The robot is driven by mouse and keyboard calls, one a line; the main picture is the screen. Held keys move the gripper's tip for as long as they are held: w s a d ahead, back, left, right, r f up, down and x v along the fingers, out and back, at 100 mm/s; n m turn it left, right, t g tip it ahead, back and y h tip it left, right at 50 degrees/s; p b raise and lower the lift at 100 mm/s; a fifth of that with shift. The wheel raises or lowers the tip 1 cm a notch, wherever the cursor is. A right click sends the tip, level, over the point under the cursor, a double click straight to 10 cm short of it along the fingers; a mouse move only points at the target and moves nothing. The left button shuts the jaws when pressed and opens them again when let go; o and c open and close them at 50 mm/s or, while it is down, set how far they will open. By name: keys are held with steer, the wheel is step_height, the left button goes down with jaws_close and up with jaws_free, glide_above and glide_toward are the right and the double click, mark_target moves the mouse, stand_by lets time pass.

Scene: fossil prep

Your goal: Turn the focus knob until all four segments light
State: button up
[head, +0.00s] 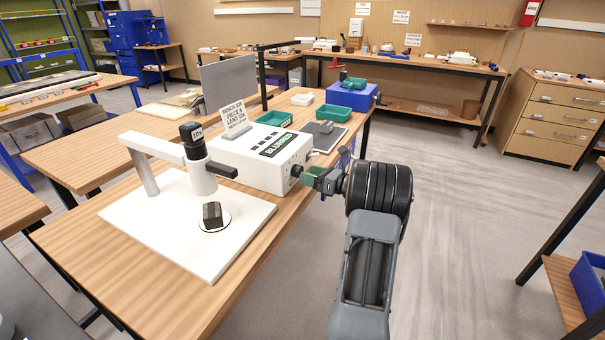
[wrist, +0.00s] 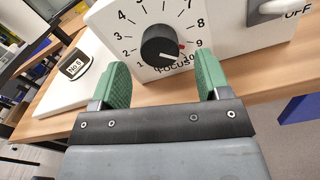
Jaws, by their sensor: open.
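The focus knob (wrist: 160,45) is round and black on the white box front, inside a printed dial. Its red and white marks point to the lower right, near 9 to 10. The knob also shows in the head view (head: 296,170). My gripper (wrist: 163,82) has green pads and is open, its fingers left and right of the knob and apart from it. In the head view my gripper (head: 311,177) is at the box's front face. The white box (head: 262,162) has several dark segments (head: 266,139) on top, none visibly lit, and a display (head: 276,145) reading BLURRED.
A microscope (head: 198,160) stands on a white base (head: 150,222) left of the box, with a dark block (head: 212,213) under it. A sign (head: 235,118) stands behind the box. An OFF label (wrist: 297,12) is right of the dial. The floor right of the bench is clear.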

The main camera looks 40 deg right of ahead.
mark_target(297, 171)
steer(key=shift+x, duration=1.6)
steer(key=c, duration=0.9)
